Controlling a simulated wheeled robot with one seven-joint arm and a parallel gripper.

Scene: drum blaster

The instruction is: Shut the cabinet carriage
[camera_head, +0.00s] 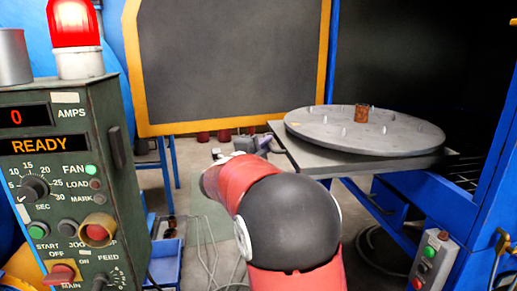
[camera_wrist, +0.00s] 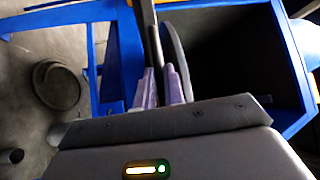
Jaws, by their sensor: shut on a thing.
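The cabinet carriage is a grey plate (camera_head: 310,160) carrying a round turntable (camera_head: 330,133), standing out from the blue cabinet at the right in the head view. A rusty can (camera_head: 361,113) stands on the turntable. My gripper (camera_head: 262,146) is at the plate's left edge, partly hidden behind my red and black arm. In the wrist view, the two pale purple fingers of my gripper (camera_wrist: 164,88) are shut on the edge of the plate (camera_wrist: 150,35), seen edge-on. The turntable (camera_wrist: 177,60) shows beside it. The exact contact is small and dark.
The dark, open cabinet interior (camera_head: 420,55) is behind the turntable. Its yellow-edged grey door (camera_head: 230,65) hangs open at the back. A control box with a red lamp (camera_head: 75,25) stands at the left. Blue cabinet legs and a small button box (camera_head: 432,262) are at the lower right.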

